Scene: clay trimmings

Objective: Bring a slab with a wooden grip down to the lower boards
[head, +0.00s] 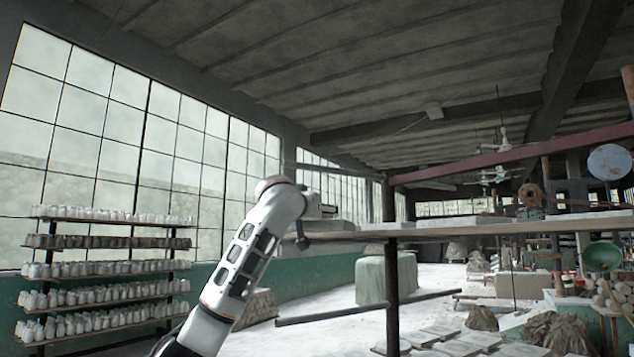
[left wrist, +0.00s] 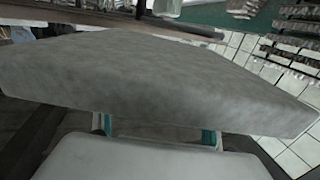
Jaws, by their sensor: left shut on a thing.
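A wide grey slab (left wrist: 160,70) fills the middle of the left wrist view, very close to the camera. My left gripper (left wrist: 157,132) is shut at the slab's near edge, with teal parts of its fingers showing below it. The slab hides the fingertips, and I cannot make out a wooden grip. In the head view my left gripper (head: 322,211) is at the left end of the high board (head: 450,231), small and partly hidden by my wrist. Flat pale slabs lie on low boards (head: 440,342) near the floor. My right gripper is not in view.
A dark post (head: 392,290) holds up the high board, and a dark bar (head: 350,309) juts out low to its left. A rack of white pots (head: 105,268) stands by the windows. A covered block (head: 385,277) stands behind the post. Pale floor is open between them.

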